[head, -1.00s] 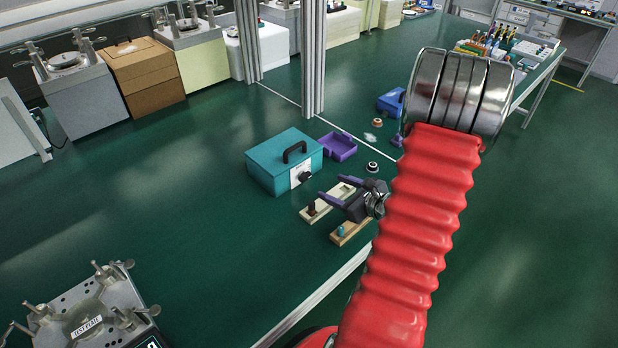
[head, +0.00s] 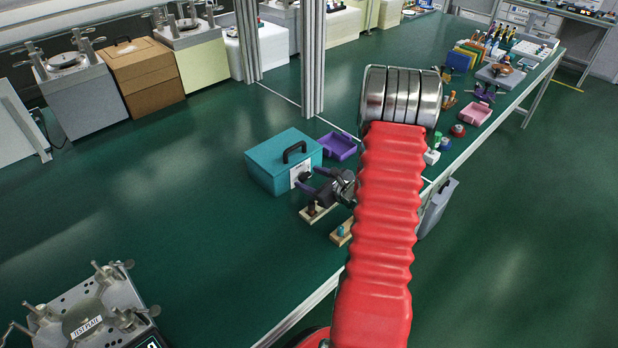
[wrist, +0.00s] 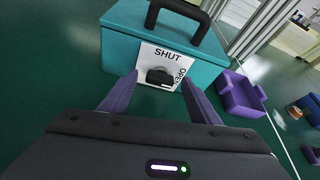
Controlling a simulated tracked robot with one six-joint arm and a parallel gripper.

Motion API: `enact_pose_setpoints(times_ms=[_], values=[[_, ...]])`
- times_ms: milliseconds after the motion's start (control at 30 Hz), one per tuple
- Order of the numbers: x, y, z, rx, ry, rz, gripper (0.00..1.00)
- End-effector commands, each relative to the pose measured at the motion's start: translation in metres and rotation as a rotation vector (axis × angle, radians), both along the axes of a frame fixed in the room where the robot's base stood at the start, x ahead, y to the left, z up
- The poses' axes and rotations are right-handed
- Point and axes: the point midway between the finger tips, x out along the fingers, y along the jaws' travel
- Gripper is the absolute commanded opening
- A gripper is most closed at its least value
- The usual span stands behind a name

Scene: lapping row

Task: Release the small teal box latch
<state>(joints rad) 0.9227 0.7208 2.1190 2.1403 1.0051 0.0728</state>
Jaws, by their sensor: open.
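The small teal box (head: 268,163) stands closed on the green bench with a black handle on its lid. It also shows at the top of the wrist view (wrist: 120,35). On its front is a white plate (wrist: 148,57) marked SHUT and OPEN, with a black latch knob (wrist: 160,76). The knob's bar lies roughly level in the wrist view; which mark it points to is hard to tell. My gripper (wrist: 154,88) is open, its two purple fingers on either side of the knob, apart from it as far as I can tell. In the head view my gripper (head: 303,180) hides the knob.
A purple tray (head: 338,146) stands right of the box. Wooden blocks with pegs, one with a dark peg (head: 314,211) and one with a teal peg (head: 342,233), lie below my gripper. A metal post (head: 312,60) rises behind. The bench left of the box is clear.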

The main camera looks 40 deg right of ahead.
Motion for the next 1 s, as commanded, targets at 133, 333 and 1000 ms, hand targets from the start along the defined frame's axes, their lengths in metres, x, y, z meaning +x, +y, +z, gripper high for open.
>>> enact_pose_setpoints(times_ms=[133,333,1000], values=[[0.0115,-0.0002,-0.0046,0.0,0.0,0.0,0.56],[0.0144,-0.0005,-0.0057,0.0,0.0,0.0,0.56],[0.0141,-0.0001,-0.0054,0.0,0.0,0.001,0.19]])
